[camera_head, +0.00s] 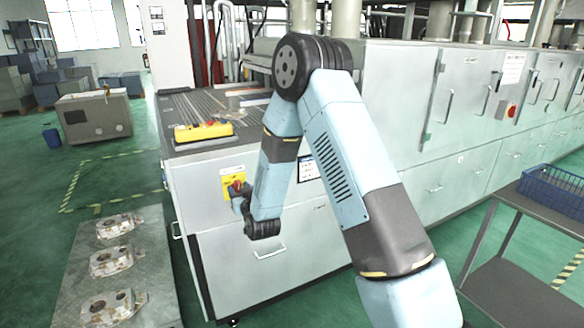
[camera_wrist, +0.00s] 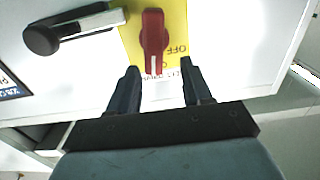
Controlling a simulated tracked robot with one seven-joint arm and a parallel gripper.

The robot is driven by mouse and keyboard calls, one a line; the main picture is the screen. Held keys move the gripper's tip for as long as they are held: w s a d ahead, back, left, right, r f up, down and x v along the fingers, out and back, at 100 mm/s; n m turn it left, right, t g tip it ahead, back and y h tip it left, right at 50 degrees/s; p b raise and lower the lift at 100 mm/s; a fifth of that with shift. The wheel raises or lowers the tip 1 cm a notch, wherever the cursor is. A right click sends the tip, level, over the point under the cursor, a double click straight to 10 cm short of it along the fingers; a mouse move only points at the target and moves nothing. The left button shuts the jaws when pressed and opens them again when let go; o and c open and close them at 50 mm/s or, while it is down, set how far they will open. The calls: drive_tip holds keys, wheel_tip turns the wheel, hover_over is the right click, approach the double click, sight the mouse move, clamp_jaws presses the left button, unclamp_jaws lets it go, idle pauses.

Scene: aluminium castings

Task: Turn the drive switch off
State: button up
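The drive switch is a red knob (camera_wrist: 153,38) on a yellow plate (camera_wrist: 182,22) on the cabinet front. In the wrist view the plate's lettering is upside down; OFF reads to the right of the knob. The knob's white mark points straight down in that view, not at OFF. My gripper (camera_wrist: 158,72) is open and empty, its two dark fingers either side of the knob's lower end, apart from it. In the head view the red knob (camera_head: 235,187) shows on the plate (camera_head: 233,176), with my gripper (camera_head: 240,196) in front, partly covering it.
A metal lever with a black knob (camera_wrist: 42,40) is left of the switch in the wrist view. A yellow control box (camera_head: 203,131) lies on the cabinet top. Castings (camera_head: 111,261) stand on a slab at left. A cart with a blue basket (camera_head: 553,190) stands right.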

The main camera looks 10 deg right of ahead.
drive_tip(key=d+v, duration=0.1)
drive_tip(key=v, duration=1)
drive_tip(key=s+d+r+g+h, duration=0.1)
drive_tip(key=s+d+r+g, duration=0.2)
drive_tip(key=d+r, duration=0.2)
drive_tip(key=s+d+r+g+h, duration=0.2)
drive_tip(key=s+d+r+g, duration=0.1)
drive_tip(key=r, duration=0.8)
drive_tip(key=shift+s+d+g, duration=0.4)
drive_tip(key=shift+s+d, duration=0.2)
drive_tip(key=shift+d, duration=0.7)
drive_tip(key=shift+r, duration=0.15)
